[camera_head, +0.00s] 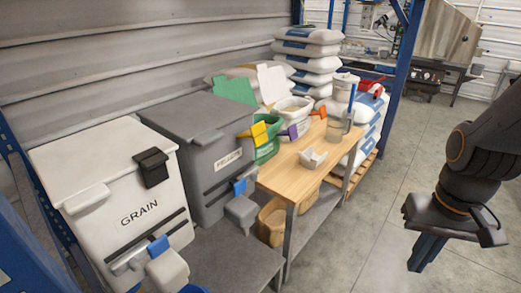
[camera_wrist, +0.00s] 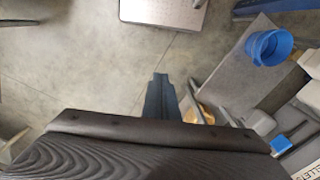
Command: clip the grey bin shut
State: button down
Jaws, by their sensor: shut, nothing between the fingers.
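The grey bin (camera_head: 205,135), labelled PELLETS, stands in the middle left of the head view, to the right of the white GRAIN bin. Its lid (camera_head: 190,105) looks down; I cannot tell whether it is fastened. A blue tab (camera_head: 240,187) and a grey spout (camera_head: 241,212) are low on its front. Part of its label shows at the lower right of the wrist view (camera_wrist: 311,170). I cannot make out a clip on it. My gripper (camera_head: 424,256) is shut and empty, pointing down over open floor at the right, well apart from the bin; its fingers show in the wrist view (camera_wrist: 160,98).
The white GRAIN bin (camera_head: 120,205) has a black clip (camera_head: 152,167) at its lid edge. A wooden table (camera_head: 295,172) with scoops and tubs stands right of the grey bin. A blue bucket (camera_wrist: 268,47) shows in the wrist view. The floor (camera_head: 365,215) between table and gripper is clear.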

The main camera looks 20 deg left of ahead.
jog(key=w+a+f+m+g+y+b, duration=0.1)
jog(key=a+m+y, duration=0.45)
jog(key=a, duration=0.55)
jog(key=w+a+f+m+g+y+b, duration=0.1)
jog(key=a+m+g+y+b, duration=0.1)
jog(key=a+m+y, duration=0.6)
jog(key=w+a+r+m+t, duration=0.1)
jog(key=w+a+m+t, duration=0.1)
jog(key=w, duration=0.4)
jog(key=w+a+m+t+y+b, duration=0.1)
jog(key=w+a+m+t, duration=0.1)
jog(key=w+m+t, duration=0.2)
jog(key=w+a+r+m+t+y, duration=0.1)
jog(key=w+a+m+t, duration=0.2)
jog(key=w, duration=0.5)
jog(key=shift+r, duration=0.3)
jog(key=shift+a, duration=0.2)
